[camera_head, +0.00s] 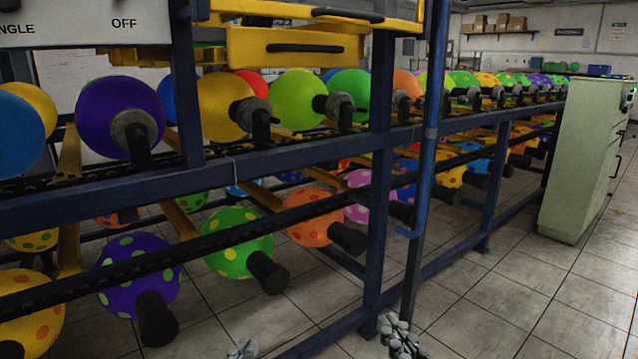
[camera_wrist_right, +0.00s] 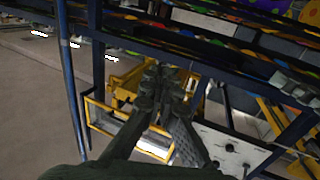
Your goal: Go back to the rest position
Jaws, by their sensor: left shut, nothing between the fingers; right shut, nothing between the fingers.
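The tip of my left gripper (camera_head: 243,349) shows at the bottom edge of the head view, in front of the tiled floor. It is shut and empty, and most of it is cut off. My right gripper (camera_head: 400,336) shows at the bottom, right of the left one, near the lower end of a dark pole. In the right wrist view, the fingers of my right gripper (camera_wrist_right: 168,82) are together with nothing between them. I cannot tell from these views whether it touches the pole or the frame.
A blue frame (camera_head: 290,157) carries rows of plain and spotted balloons. A blue pole with a hook (camera_head: 431,140) stands before it. A yellow drawer (camera_head: 285,48) is at the top. A pale green cabinet (camera_head: 580,160) stands right. Floor (camera_head: 500,310) is clear at the lower right.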

